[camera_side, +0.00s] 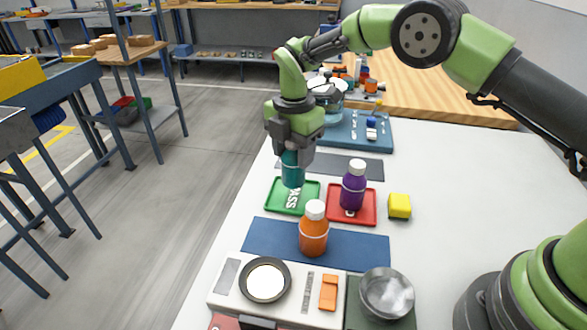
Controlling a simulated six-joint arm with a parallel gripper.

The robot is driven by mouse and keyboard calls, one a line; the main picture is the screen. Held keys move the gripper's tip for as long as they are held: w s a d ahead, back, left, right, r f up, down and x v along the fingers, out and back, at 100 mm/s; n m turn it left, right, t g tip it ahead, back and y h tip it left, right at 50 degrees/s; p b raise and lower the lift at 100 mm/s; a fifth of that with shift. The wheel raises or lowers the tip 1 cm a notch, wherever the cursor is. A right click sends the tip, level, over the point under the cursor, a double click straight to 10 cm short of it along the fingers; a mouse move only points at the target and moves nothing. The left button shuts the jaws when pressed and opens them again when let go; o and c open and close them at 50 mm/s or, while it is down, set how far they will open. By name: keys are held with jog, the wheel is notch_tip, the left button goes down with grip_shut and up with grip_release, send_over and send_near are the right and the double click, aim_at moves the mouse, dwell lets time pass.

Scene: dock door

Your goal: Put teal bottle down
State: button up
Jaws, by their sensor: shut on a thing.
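The teal bottle (292,173) is upright in my gripper (293,150), which is shut around its upper part. Its cap is hidden by the fingers. The bottle is over the green tray (280,200) marked PASS, at the tray's upper part. I cannot tell whether its base touches the tray or is a little above it.
A purple bottle (354,187) stands on the red tray (367,212) just to the right. A yellow cube (400,206) is right of that. An orange bottle (313,232) stands on the blue mat (265,240) in front. A scale-like device (229,303) and metal bowl (387,294) are nearest.

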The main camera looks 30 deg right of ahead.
aim_at(293, 167)
jog(key=shift+f, duration=1.9)
jog(key=o, duration=1.1)
